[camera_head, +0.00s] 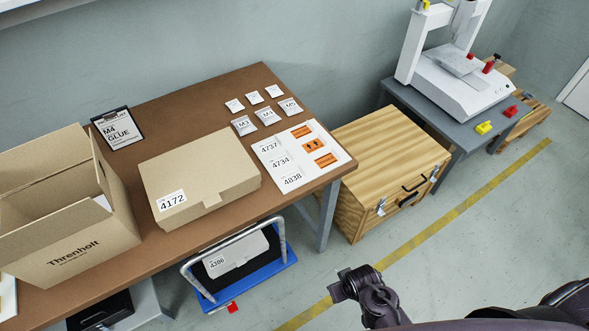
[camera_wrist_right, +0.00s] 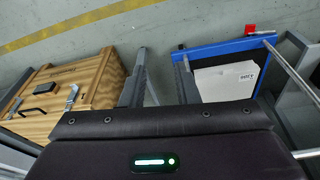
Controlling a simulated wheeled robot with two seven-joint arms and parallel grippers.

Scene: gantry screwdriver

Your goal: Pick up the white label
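A white sheet (camera_head: 277,173) lies flat on the right end of the brown table. It carries several white labels (camera_head: 281,161) in a left column, with printed numbers such as 4737, 4734 and 4838, and orange labels (camera_head: 313,145) in a right column. My right gripper (camera_wrist_right: 160,72) shows in the right wrist view with its two fingers apart and nothing between them. It is away from the sheet, which is not in that view. A dark part of my arm shows at the bottom of the head view. My left gripper is not in view.
A closed cardboard box (camera_head: 215,165) labelled 4172 and an open carton (camera_head: 75,255) stand on the table (camera_head: 195,90). Small white packets (camera_head: 267,115) lie behind the sheet. A blue cart (camera_head: 285,262) stands below the front edge, and a wooden crate (camera_head: 372,150) stands right of the table.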

